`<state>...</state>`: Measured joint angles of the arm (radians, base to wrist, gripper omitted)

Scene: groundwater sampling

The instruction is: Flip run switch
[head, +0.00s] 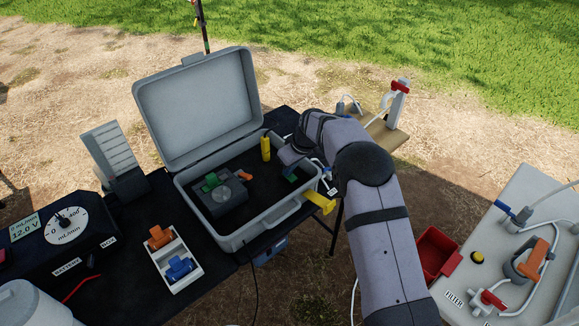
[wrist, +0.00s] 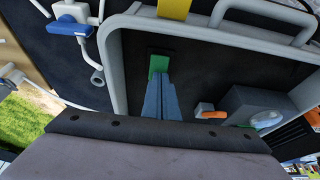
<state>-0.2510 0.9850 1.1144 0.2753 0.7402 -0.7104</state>
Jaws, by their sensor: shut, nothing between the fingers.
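In the wrist view my gripper (wrist: 158,80) has its two blue-grey fingers together, with nothing between them. The tips point at a green rocker-like piece (wrist: 158,63) in a dark mount on the case floor, which I take to be the run switch; no label on it is readable. The fingers overlap its lower part in the picture, and I cannot tell whether they touch it. In the head view the green piece (head: 290,178) sits inside the right end of the open grey case (head: 239,243), just below my wrist. The fingertips are not clear there.
A grey pump unit (head: 224,196) with green and orange parts sits left in the case, and a yellow cylinder (head: 265,150) stands near its back. A yellow latch (head: 320,203) juts from the case's right front. The raised lid (head: 200,108) stands behind.

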